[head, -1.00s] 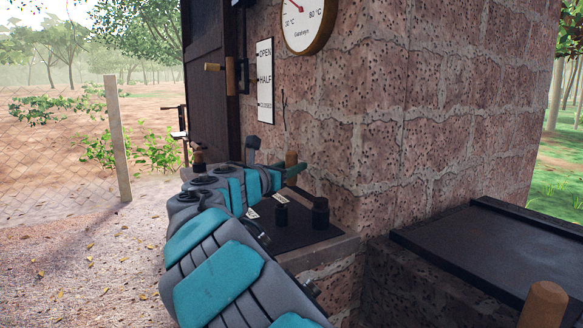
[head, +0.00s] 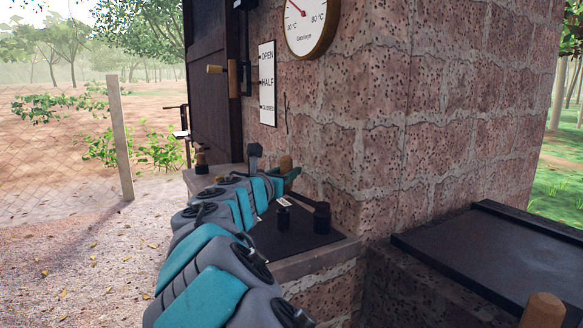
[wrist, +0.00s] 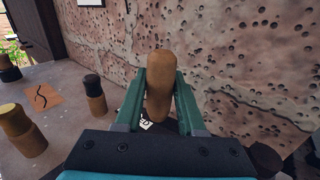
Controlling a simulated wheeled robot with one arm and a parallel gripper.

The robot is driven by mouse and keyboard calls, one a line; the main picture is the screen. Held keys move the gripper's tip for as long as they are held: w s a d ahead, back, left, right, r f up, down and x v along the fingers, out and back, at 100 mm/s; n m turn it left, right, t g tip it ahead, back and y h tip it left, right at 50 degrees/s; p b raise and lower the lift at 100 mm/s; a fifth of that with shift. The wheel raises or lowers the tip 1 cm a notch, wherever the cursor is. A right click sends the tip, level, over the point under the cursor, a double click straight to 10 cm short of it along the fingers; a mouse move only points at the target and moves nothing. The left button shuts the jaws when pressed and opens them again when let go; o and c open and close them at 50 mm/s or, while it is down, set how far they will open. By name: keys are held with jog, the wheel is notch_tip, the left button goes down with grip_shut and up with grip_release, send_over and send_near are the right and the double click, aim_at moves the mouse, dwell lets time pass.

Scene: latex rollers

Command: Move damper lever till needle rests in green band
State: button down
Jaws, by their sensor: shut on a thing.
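The round gauge (head: 313,39) hangs on the brick wall at the top of the head view, cut off by the frame edge. Its red needle (head: 297,8) points up and left; no green band is visible. A white plate (head: 267,83) marked OPEN, HALF and CLOSED is on the wall below and left of it. My gripper (wrist: 160,95) is shut on a rounded wooden lever handle (wrist: 159,82), with a green finger on each side. The handle (head: 285,163) also shows near the wall in the head view. The lever's lower part is hidden.
Short black cylinders (head: 283,217) stand on the ledge near my arm. Wooden pegs (wrist: 94,95) and a brown card (wrist: 42,97) are left in the wrist view. A dark door (head: 212,85) is left; a black-topped block (head: 500,250) is at the lower right.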

jog(key=shift+s+a+n+t+y+p, duration=0.3)
jog(key=shift+s+a+n+y, duration=0.4)
jog(key=shift+s+y, duration=0.4)
jog(key=shift+s+a+n+t+y+p, duration=0.25)
jog(key=shift+s+a+n+y, duration=0.55)
jog(key=shift+y, duration=0.4)
jog(key=shift+s, duration=0.1)
jog(key=c, duration=0.5)
grip_release()
jog(key=shift+s, duration=0.1)
